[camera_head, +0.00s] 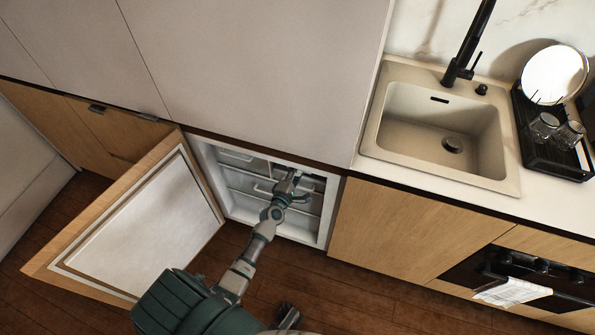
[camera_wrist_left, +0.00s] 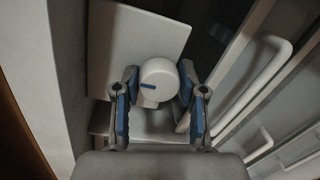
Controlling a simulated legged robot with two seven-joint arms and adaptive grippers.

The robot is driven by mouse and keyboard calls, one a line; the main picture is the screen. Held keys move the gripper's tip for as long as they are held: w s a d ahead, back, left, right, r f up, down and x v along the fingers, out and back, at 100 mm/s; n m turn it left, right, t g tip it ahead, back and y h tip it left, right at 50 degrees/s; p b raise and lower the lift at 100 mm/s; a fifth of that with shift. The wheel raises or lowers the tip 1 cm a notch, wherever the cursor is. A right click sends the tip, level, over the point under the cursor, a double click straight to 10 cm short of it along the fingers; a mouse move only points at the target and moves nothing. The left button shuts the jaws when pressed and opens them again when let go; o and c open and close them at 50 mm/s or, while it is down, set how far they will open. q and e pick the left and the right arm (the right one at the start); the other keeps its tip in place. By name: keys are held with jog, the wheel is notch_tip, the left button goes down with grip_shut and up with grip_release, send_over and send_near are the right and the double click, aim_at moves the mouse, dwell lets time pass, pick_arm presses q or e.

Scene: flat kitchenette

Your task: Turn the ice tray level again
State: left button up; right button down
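A white round knob (camera_wrist_left: 158,78) with a blue mark shows in the left wrist view. A pale, flat panel (camera_wrist_left: 130,38) sits tilted behind it; I cannot tell whether this is the ice tray itself. My left gripper (camera_wrist_left: 158,74) has its two blue-padded fingers on either side of the knob, with narrow gaps showing. In the head view my left gripper (camera_head: 293,181) reaches into the open freezer (camera_head: 234,200) and hides part of its upper inside. My right gripper (camera_head: 288,316) is low at the bottom edge, dark and small, its fingers unclear.
The freezer door (camera_head: 140,225) stands wide open to the left. White drawers or shelves with handles (camera_wrist_left: 262,75) lie right of the gripper in the wrist view. A counter with a sink (camera_head: 440,125) and a dish rack (camera_head: 552,140) is at the right. The wooden floor (camera_head: 360,285) is clear.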

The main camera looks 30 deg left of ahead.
pick_arm(q)
jog(key=o, duration=0.3)
jog(key=shift+s+f, duration=0.1)
jog(key=shift+f, duration=0.2)
jog(key=shift+a+r, duration=0.1)
jog(key=s+d, duration=0.2)
jog(key=s, duration=0.9)
jog(key=shift+s+r, duration=0.3)
jog(key=shift+s, duration=0.05)
